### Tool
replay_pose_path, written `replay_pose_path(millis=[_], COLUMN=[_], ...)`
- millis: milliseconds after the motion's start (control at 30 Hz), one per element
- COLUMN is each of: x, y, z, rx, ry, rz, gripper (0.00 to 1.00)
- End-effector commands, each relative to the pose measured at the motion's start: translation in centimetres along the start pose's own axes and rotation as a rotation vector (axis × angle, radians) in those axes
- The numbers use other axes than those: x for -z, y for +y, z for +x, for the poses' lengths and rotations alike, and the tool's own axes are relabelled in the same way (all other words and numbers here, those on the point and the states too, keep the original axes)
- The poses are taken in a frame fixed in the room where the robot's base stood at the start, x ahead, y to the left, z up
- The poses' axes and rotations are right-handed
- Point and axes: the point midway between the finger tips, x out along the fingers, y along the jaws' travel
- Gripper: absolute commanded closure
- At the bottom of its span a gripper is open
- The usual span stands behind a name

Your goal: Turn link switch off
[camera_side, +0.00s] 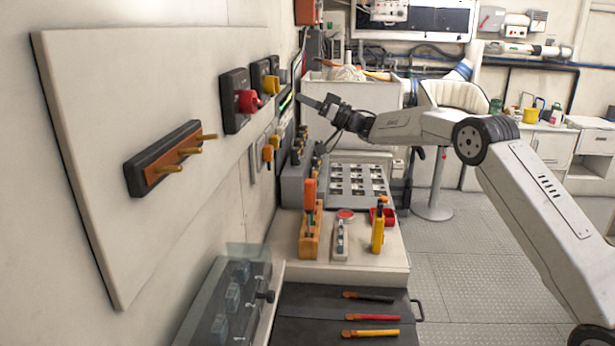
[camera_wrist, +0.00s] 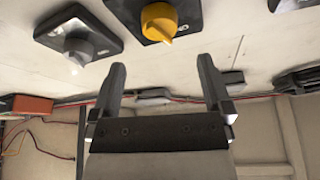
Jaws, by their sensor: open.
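The wall panel carries rotary switches on black square plates. A switch with a yellow knob (camera_side: 271,85) sits beyond one with a red knob (camera_side: 247,101) in the side view. The wrist view shows the yellow knob (camera_wrist: 158,22) at top centre and a grey knob (camera_wrist: 77,50) on a black plate to its left. I cannot read which is the link switch. My gripper (camera_side: 314,103) is open and empty, apart from the wall, to the right of the switches. In the wrist view its fingers (camera_wrist: 162,66) point toward the yellow knob without touching it.
A black and orange block with brass studs (camera_side: 166,160) is on the panel nearer the side camera. Below stand a bench with an orange tool holder (camera_side: 311,232) and a yellow tool (camera_side: 378,232).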

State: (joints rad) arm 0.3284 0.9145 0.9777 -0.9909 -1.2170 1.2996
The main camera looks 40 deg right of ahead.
Motion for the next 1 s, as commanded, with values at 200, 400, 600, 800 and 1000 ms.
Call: replay_pose_path(millis=[200, 400, 600, 800, 1000], x=[0.0, 0.0, -0.1, -0.1, -0.1], y=[0.0, 0.0, 0.0, 0.0, 0.0], z=[0.0, 0.4, 1.6, 3.2, 4.7], rx=[-0.002, -0.001, -0.001, -0.001, -0.001], ry=[-0.01, -0.009, -0.009, -0.008, -0.008], rz=[-0.001, -0.001, -0.001, 0.0, -0.001], gripper=[0.0, 0.0, 0.0, 0.0, 0.0])
